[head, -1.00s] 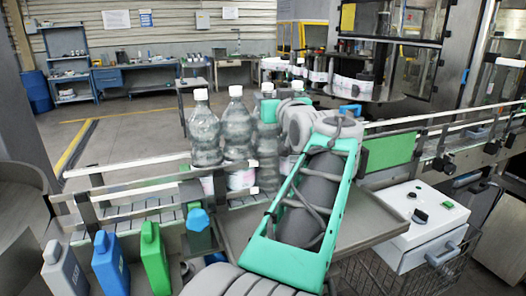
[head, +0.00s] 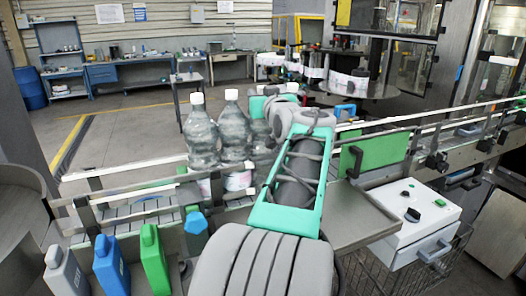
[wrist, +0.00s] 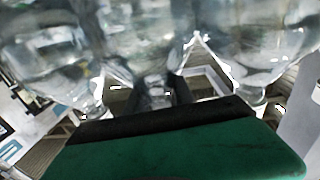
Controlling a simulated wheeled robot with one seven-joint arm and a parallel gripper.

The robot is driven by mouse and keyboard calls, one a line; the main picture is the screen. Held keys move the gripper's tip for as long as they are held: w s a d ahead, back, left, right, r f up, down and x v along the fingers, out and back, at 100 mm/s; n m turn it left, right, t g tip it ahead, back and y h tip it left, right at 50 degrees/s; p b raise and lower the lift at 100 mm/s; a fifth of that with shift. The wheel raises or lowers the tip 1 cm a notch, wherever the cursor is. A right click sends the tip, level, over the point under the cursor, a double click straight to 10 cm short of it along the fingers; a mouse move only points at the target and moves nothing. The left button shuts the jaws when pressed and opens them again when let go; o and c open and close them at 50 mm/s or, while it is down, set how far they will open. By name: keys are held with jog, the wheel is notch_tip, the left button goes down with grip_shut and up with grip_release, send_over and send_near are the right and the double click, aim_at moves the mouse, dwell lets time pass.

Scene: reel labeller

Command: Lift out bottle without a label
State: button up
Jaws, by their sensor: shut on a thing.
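Clear bottles with white caps stand in a row on the conveyor. The left bottle (head: 202,140) and the middle bottle (head: 236,130) show whole upper bodies, with pale pinkish labels low down behind the rail. A third bottle (head: 262,143) is mostly hidden by my arm, so I cannot see whether it has a label. My gripper (head: 262,103) is at this third bottle and shut on it; the fingertips are largely hidden. The wrist view shows several clear bottles close up, the central one (wrist: 150,45) straight ahead of the green and black gripper part along the bottom.
Grey, blue and green containers (head: 110,265) stand at the lower left. A grey tray (head: 350,215) and a white control box (head: 415,222) are at right. Labelling machinery stands behind.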

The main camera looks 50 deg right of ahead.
grip_shut()
jog(key=shift+f, duration=0.2)
dwell(0.5)
jog(key=shift+r, duration=0.3)
